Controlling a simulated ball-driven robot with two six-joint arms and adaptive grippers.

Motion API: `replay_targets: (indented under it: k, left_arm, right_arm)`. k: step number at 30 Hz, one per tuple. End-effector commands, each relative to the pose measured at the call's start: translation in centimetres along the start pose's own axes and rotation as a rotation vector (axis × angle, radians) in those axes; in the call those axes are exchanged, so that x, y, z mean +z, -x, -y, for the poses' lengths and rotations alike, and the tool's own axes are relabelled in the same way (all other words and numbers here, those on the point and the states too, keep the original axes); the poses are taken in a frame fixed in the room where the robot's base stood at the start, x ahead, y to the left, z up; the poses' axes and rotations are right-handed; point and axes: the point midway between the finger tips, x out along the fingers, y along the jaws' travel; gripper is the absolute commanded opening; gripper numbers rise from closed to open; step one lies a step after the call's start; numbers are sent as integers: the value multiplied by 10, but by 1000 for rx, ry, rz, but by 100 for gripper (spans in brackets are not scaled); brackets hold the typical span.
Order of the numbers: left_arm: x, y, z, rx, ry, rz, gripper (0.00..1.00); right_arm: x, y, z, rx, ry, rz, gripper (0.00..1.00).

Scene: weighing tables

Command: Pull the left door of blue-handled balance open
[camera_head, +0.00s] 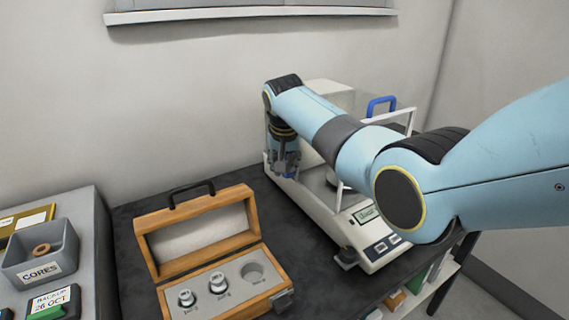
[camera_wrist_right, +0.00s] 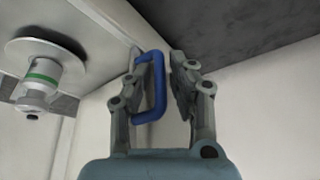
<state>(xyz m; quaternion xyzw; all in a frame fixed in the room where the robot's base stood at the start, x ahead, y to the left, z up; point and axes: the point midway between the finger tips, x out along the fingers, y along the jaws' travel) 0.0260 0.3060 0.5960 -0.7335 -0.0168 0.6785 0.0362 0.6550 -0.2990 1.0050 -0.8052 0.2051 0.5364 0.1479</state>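The balance (camera_head: 336,210) with blue handles stands on the dark table, largely hidden behind my right arm. One blue handle (camera_head: 381,104) shows on its right side. The left door's blue handle (camera_wrist_right: 158,88) is between the fingers of my right gripper (camera_wrist_right: 160,85) in the right wrist view. The fingers are apart; the handle is close to the left finger, with a gap to the right one. Whether they touch cannot be told. In the head view my right gripper (camera_head: 285,160) is at the balance's left side. My left gripper is not in view.
A metal weight with a green band (camera_wrist_right: 40,80) is on the balance's pan (camera_wrist_right: 45,52). An open wooden box (camera_head: 270,252) with two weights and an empty hole stands left of the balance. A grey bin (camera_head: 68,245) labelled CORES is farther left.

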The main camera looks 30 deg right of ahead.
Motion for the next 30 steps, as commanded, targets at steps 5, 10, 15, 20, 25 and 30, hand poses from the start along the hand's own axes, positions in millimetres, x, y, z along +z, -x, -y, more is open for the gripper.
replay_targets:
  k: [5, 10, 15, 20, 25, 30]
  left_arm:
    - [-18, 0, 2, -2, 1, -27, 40]
    - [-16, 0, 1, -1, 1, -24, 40]
    - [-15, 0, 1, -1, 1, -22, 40]
    - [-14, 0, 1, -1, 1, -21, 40]
    - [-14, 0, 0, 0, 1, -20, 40]
    - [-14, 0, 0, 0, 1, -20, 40]
  right_arm:
    - [-1, 8, 1, -2, 0, -3, 21]
    - [-1, 37, 1, -3, 0, -5, 21]
    - [-1, 77, 1, -3, 0, -4, 21]
    - [-1, 104, 1, -1, 0, -1, 21]
    - [0, 118, 0, 0, 1, 0, 21]
    - [0, 119, 0, 1, 1, 2, 21]
